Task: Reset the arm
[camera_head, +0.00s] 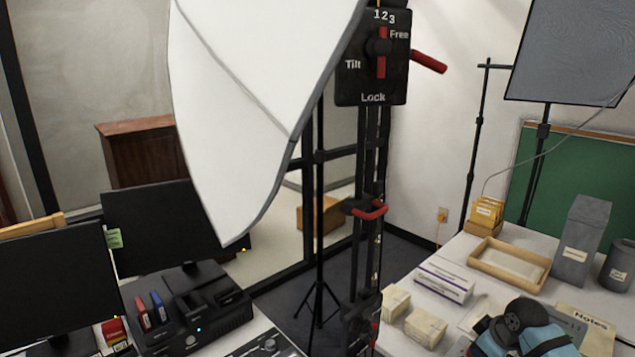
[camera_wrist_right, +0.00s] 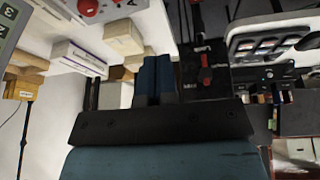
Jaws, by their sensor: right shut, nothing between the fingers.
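My right arm (camera_head: 520,335) shows at the bottom right of the head view as black and teal parts above the table; its fingers cannot be made out there. In the right wrist view my right gripper (camera_wrist_right: 152,72) has its two blue fingers together, with nothing held between them. Boxes on the table show beyond the fingertips in that view. My left arm and gripper are in neither view.
The right table holds a white carton (camera_head: 445,283), small cream boxes (camera_head: 425,327), a wooden tray (camera_head: 508,262), a grey archival box (camera_head: 582,240) and a Notes folder (camera_head: 590,325). A black stand with a lever panel (camera_head: 373,57) and a white softbox (camera_head: 255,90) stand mid-view. Monitors (camera_head: 160,228) are left.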

